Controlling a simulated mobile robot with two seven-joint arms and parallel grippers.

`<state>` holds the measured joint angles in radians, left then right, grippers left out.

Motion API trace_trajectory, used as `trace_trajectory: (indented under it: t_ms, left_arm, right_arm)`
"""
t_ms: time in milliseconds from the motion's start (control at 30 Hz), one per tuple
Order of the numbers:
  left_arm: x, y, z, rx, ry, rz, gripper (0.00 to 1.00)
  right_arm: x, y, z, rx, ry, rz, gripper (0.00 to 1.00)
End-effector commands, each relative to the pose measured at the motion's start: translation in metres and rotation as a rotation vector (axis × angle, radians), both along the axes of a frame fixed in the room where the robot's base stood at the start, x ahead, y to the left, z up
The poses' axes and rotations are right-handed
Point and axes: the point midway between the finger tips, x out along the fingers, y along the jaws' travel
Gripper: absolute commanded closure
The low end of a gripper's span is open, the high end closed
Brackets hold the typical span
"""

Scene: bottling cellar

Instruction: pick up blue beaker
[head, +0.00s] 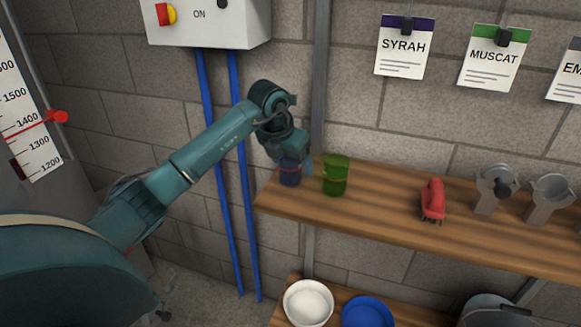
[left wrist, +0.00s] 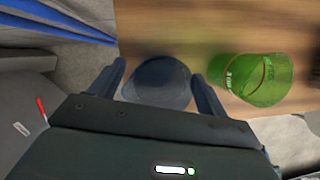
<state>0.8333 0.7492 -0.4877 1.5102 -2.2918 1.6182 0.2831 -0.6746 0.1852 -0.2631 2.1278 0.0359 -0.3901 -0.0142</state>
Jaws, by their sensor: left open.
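The blue beaker (head: 290,176) stands near the left end of the wooden shelf (head: 400,215), partly hidden by my left gripper (head: 296,160). In the left wrist view the dark blue beaker (left wrist: 160,82) is between the two fingers of the open left gripper (left wrist: 160,85). A gap shows on the right side; whether the left finger touches it I cannot tell. A green beaker (head: 336,175) stands just right of it, and it also shows in the left wrist view (left wrist: 262,80). My right gripper is not in view.
A red-handled brush (head: 433,200) and grey metal holders (head: 492,188) are farther right on the shelf. A white bowl (head: 308,303) and a blue bowl (head: 368,312) are on a lower shelf. Blue pipes (head: 220,170) run down the wall left of the shelf.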

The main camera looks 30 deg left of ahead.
Motion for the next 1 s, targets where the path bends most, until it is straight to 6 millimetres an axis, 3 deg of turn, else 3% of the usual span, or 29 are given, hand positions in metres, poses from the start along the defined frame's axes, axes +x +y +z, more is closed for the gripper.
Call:
trace_trajectory:
  t_ms: [133, 400, 1000]
  left_arm:
    - [0.0060, -0.0001, -0.0127, -0.001, -0.001, 0.001, 0.24]
    - [0.0068, 0.0000, -0.0144, 0.000, -0.002, 0.000, 0.25]
    - [0.0068, 0.0000, -0.0136, 0.000, -0.003, 0.000, 0.72]
  right_arm:
    - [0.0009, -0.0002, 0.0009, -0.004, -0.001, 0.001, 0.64]
    - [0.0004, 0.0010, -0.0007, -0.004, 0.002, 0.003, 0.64]
    - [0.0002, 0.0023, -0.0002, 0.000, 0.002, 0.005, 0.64]
